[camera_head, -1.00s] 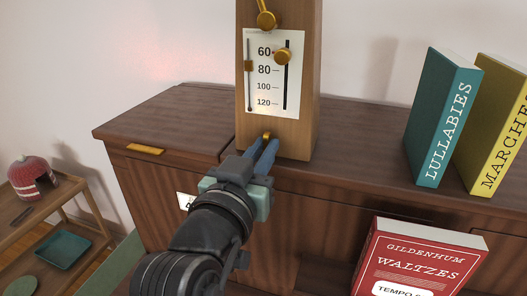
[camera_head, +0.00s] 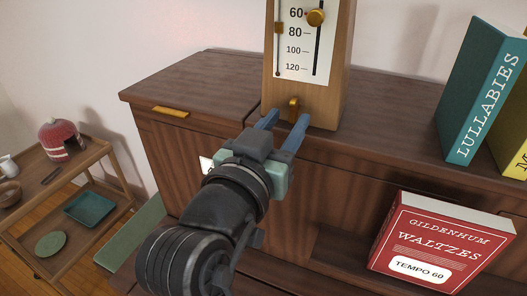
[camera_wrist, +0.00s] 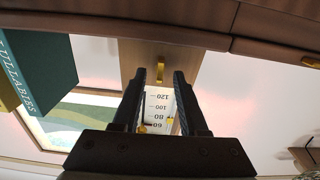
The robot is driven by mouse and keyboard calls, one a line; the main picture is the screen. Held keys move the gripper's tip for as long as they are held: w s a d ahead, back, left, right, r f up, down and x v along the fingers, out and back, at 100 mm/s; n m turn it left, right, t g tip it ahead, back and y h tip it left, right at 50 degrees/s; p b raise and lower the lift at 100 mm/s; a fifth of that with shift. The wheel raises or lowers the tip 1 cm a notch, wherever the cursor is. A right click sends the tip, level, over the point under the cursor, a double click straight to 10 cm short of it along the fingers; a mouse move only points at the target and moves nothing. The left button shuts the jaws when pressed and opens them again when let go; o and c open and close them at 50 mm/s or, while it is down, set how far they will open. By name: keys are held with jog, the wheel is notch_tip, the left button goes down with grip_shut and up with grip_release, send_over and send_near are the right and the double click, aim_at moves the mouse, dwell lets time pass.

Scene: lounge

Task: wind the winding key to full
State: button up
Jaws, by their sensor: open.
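The winding key (camera_head: 294,104) is a small brass key low on the front of a wooden metronome (camera_head: 338,75), which stands on the cabinet. My gripper (camera_head: 284,121) is open in front of the key, with its blue fingers to either side and below it. In the wrist view, the key (camera_wrist: 160,70) shows between and beyond the two fingertips (camera_wrist: 160,74), apart from both. The metronome's white scale (camera_head: 297,52) has a brass knob (camera_head: 316,17) near 60 and a brass slider marker (camera_head: 278,28) on the left slot.
The cabinet top (camera_head: 190,80) is clear left of the metronome. Teal (camera_head: 480,90) and yellow (camera_head: 513,155) books stand at right. A red book (camera_head: 440,245) marked "Tempo 60" stands below in front. A side table (camera_head: 95,160) with a red domed object (camera_head: 57,138) is at far left.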

jog(key=p+v, duration=0.5)
jog(key=v, duration=0.5)
jog(key=shift+s+p, duration=0.35)
jog(key=shift+p, duration=0.05)
jog(key=shift+a, duration=0.1)
jog(key=shift+r, duration=0.1)
